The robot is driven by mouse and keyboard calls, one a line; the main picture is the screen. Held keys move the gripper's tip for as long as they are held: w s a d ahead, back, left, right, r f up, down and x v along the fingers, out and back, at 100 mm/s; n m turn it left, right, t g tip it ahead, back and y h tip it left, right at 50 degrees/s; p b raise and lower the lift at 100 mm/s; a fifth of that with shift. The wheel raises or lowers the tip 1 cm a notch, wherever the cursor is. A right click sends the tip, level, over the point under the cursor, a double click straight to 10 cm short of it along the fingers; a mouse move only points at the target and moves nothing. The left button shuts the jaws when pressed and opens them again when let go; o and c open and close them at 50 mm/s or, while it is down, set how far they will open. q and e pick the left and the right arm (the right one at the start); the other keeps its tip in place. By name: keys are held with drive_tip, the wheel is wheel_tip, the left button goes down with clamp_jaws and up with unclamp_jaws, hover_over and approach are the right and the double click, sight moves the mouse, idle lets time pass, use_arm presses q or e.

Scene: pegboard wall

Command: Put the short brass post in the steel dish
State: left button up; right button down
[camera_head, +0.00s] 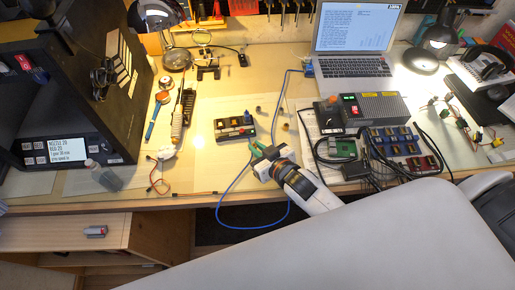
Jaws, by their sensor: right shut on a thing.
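My right gripper (257,149), with green fingertips, is low over the middle of the desk, just in front of a small black device. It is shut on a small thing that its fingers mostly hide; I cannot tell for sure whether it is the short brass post. Small brass-coloured pieces stand behind and right of it, one (258,110) near the device and another (285,126) further right. A round, shiny steel-looking piece (178,60) is at the back left; I cannot tell whether it is the dish or a lamp base. My left gripper is not in view.
The black device (235,127) sits close behind the gripper. A blue cable (233,190) loops beside it. A grey power box (373,107), circuit boards and black leads crowd the right. A laptop (353,45) stands at the back. A large black machine (75,85) is at left.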

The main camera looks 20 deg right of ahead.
drive_tip(key=shift+f, duration=0.2)
drive_tip(key=c, duration=1.9)
unclamp_jaws()
drive_tip(key=shift+f, duration=0.1)
drive_tip(key=o, duration=0.5)
drive_tip(key=shift+c, duration=0.2)
